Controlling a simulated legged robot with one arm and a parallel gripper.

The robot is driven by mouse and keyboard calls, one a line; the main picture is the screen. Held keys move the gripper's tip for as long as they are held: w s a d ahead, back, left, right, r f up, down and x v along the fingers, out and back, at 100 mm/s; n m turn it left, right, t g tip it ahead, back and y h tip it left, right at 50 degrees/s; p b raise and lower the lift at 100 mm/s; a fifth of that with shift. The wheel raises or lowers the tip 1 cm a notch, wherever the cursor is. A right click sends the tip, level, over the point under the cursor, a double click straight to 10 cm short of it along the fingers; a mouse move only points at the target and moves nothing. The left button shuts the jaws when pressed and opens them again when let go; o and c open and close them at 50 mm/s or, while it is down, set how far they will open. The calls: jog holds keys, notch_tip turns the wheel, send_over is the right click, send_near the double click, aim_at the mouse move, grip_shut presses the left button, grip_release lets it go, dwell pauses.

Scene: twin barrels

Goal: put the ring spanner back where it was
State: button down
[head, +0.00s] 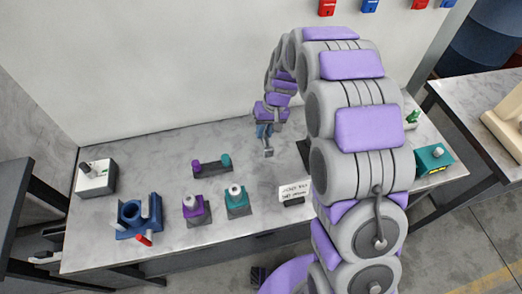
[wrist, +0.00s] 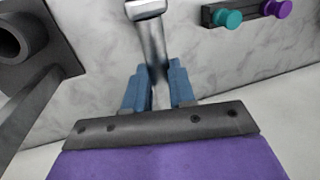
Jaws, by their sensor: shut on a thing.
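My gripper (head: 264,132) is above the back middle of the grey marble bench. Its blue fingers (wrist: 160,88) are shut on a shiny metal shaft, which I take to be the ring spanner (wrist: 154,38). Its squarish end points away from my gripper, and its other end is hidden between the fingers. In the head view the ring spanner (head: 268,151) is a small grey piece below the fingers. Whether it touches the bench is unclear. No place marked for the spanner is clearly visible.
A dark part with a round opening (wrist: 20,38) is close at left in the wrist view. A rack with purple and teal knobs (head: 212,167), a blue fixture (head: 138,216), purple (head: 195,209) and teal (head: 237,201) pieces and a white sign (head: 294,190) stand on the bench (head: 150,177).

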jog(key=shift+a+f, duration=0.1)
jog(key=shift+f, duration=0.4)
jog(key=f, duration=0.3)
jog(key=d+f+b, duration=0.1)
jog(key=f, duration=0.1)
jog(key=shift+f, duration=0.4)
jog(key=b+x, duration=0.1)
jog(key=x, duration=0.2)
jog(key=shift+w+f, duration=0.1)
jog(key=shift+f, duration=0.1)
jog(key=shift+d, duration=0.1)
jog(key=c, duration=1.2)
grip_release()
jog(key=shift+d, duration=0.1)
jog(key=shift+o, duration=1.3)
